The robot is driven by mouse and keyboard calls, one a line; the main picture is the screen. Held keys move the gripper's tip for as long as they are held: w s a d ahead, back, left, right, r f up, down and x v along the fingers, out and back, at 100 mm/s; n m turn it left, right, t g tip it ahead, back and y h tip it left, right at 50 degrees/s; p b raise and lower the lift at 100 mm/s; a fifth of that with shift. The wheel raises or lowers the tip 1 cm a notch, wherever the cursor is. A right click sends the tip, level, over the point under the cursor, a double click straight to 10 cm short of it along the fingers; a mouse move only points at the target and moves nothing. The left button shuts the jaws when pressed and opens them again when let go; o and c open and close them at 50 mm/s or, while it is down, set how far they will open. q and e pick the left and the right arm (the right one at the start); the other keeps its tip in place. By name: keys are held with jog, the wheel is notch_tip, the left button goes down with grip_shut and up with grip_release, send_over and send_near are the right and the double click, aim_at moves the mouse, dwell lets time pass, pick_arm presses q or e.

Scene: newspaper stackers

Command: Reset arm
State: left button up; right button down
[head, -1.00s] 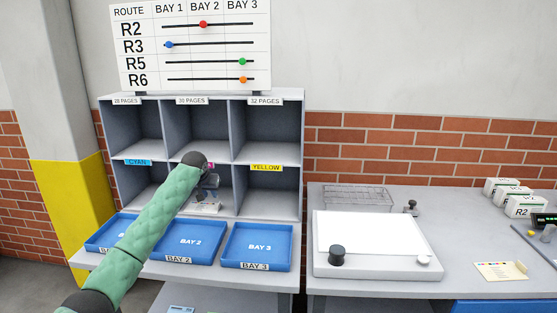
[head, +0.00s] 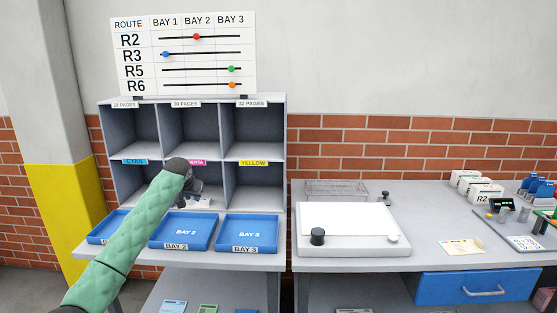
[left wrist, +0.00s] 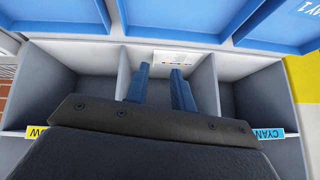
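My left arm reaches up from the lower left in the head view. My left gripper (head: 197,192) is at the magenta compartment, the lower middle one of the grey shelf unit (head: 284,145), partly hidden by its own wrist. In the left wrist view the two blue fingers of the left gripper (left wrist: 161,70) stand apart with nothing held between them. A pale printed paper (left wrist: 172,60) lies in the compartment beyond the fingertips. My right gripper is in neither view.
Blue trays for Bay 2 (head: 160,243) and Bay 3 (head: 277,243) stand in front of the shelf, with another at left. A route board (head: 215,25) stands on top. The right bench holds a white-topped device (head: 350,217) and several small boxes.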

pick_arm(q)
jog(key=s+d+r+m+t, duration=0.1)
jog(key=s+d+r+t, duration=0.15)
jog(key=r, duration=0.75)
jog(key=s+d+f+m+t, duration=0.1)
jog(key=s+d+f, duration=0.15)
jog(key=d, duration=0.25)
jog(key=s+d+f+g, duration=0.2)
jog(key=s+d+f, duration=0.1)
jog(key=s+f, duration=1.4)
jog(key=s+d+f+g, duration=0.1)
jog(key=s+d+f, duration=0.3)
jog(key=s+f, duration=1.25)
jog(key=s+f+g, duration=0.2)
jog(key=s+f, duration=0.6)
jog(key=s, duration=0.3)
jog(key=s+d+f+n+g, duration=0.1)
jog(key=s+f+g, duration=0.1)
jog(key=s+f, duration=0.7)
jog(key=s+d+f+g+h, duration=0.1)
jog(key=s+f+g, duration=0.1)
jog(key=s+f, duration=0.6)
jog(key=s, duration=0.6)
jog(key=shift+s+f+n, duration=0.25)
jog(key=shift+f+n, duration=0.05)
jog(key=shift+g, duration=0.25)
